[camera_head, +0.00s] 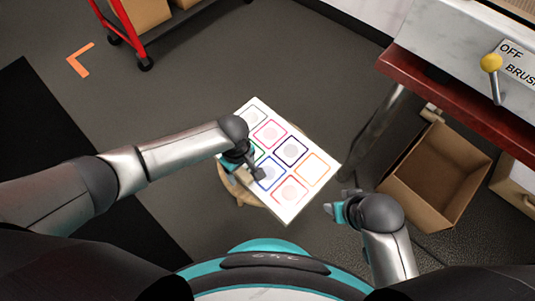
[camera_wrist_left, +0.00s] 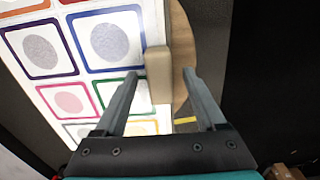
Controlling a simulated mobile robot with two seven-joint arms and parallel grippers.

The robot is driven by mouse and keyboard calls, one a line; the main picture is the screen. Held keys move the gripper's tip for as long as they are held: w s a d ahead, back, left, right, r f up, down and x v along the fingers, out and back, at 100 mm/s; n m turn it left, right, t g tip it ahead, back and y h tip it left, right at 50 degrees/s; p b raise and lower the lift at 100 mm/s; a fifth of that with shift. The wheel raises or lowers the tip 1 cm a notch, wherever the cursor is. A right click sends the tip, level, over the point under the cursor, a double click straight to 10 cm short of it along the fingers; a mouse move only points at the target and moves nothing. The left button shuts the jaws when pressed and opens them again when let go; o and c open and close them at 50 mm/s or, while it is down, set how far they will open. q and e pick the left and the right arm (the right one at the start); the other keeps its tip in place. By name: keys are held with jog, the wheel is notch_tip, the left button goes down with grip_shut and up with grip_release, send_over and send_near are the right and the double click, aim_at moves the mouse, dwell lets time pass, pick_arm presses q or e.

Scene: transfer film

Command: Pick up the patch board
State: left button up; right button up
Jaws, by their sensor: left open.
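The patch board (camera_head: 290,152) is a white panel with several coloured square outlines, each around a pale round patch. It lies on a round wooden stool (camera_head: 237,190). My left gripper (camera_head: 258,173) is over the board's left edge. In the left wrist view the patch board (camera_wrist_left: 73,66) fills the left side, with a tan block (camera_wrist_left: 158,65) at its edge. My left gripper (camera_wrist_left: 160,73) is open, its fingers on either side of that block, with visible gaps. My right gripper (camera_head: 331,208) is beside the board's lower right, apart from it; its jaw opening is unclear.
An open cardboard box (camera_head: 440,172) stands on the floor at right, beside a bench with a red edge (camera_head: 440,88) and a yellow-knobbed lever (camera_head: 492,65). A red wheeled rack (camera_head: 125,30) is at the upper left. The floor left of the stool is clear.

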pick_arm(q)
grip_shut()
dwell(0.6)
dwell(0.8)
